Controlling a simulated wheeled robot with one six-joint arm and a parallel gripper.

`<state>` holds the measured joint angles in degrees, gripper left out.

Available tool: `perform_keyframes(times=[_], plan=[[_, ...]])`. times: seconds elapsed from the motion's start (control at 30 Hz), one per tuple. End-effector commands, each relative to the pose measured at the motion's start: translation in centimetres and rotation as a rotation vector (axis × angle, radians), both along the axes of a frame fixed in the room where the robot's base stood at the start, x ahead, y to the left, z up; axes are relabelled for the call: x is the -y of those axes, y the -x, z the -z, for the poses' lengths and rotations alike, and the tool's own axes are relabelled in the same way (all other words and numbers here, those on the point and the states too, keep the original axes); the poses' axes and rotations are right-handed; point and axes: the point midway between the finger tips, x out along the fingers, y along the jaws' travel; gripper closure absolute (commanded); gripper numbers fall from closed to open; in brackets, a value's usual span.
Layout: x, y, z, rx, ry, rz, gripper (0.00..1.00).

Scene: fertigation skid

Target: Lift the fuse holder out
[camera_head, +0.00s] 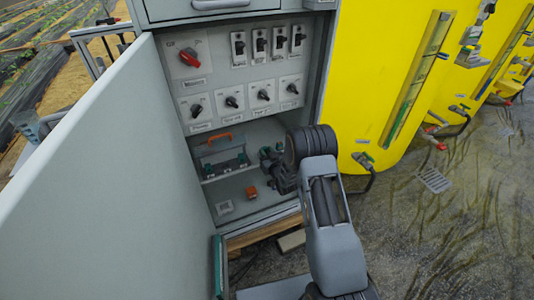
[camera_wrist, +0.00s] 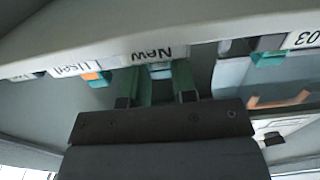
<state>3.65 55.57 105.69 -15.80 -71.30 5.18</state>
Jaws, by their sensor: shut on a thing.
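My gripper (camera_wrist: 160,88) shows in the wrist view with its two green-tipped fingers on either side of a small pale blue-teal piece (camera_wrist: 161,72), which I take for the fuse holder. The fingers are shut on it, just under a label reading "New" (camera_wrist: 155,53). The label appears upside down. Most of the piece is hidden by the fingers and the dark gripper body. In the head view my gripper (camera_head: 272,163) reaches into the open grey cabinet, at the right of the lower shelf; what it holds cannot be made out there.
A grey box with an orange handle (camera_head: 222,152) stands on the shelf left of my gripper. The switch panel (camera_head: 240,80) is above, the open door (camera_head: 110,180) at left, a yellow tank (camera_head: 385,80) at right.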

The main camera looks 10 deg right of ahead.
Motion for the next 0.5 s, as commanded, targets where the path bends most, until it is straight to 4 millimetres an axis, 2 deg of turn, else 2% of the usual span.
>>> perform_keyframes(times=[0.03, 0.33, 0.5], plan=[[-0.1, -0.5, -0.6, 0.018, 0.000, -0.001, 1.00], [0.0, -0.6, -0.9, 0.020, 0.001, 0.000, 1.00], [0.0, -0.6, -1.9, 0.024, 0.000, 0.000, 1.00]])
